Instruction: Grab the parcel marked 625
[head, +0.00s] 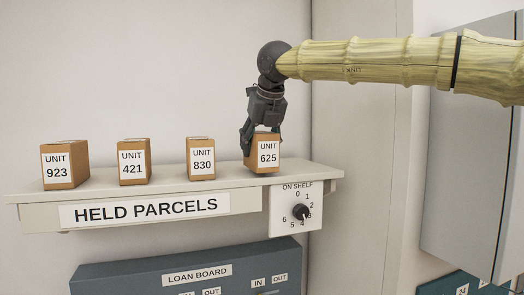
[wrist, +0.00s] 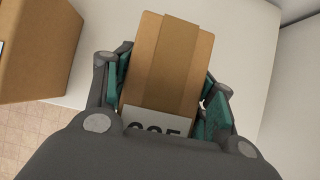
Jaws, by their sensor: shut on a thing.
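The parcel marked UNIT 625 (head: 267,156) is a small brown box with a white label, at the right end of the row on the shelf. My gripper (head: 262,139) reaches down on it from above, with its fingers shut on the box's sides. In the wrist view the parcel (wrist: 168,62) lies between the teal finger pads, with tape along its top and part of its label showing. The parcel looks slightly tilted in the head view. I cannot tell whether its base touches the shelf.
The held parcels shelf (head: 120,194) also bears parcels 923 (head: 65,166), 421 (head: 134,163) and 830 (head: 201,160) to the left. An ON SHELF dial (head: 300,212) hangs at the shelf's front right. A loan board (head: 130,283) is below. A grey cabinet (head: 470,150) stands at right.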

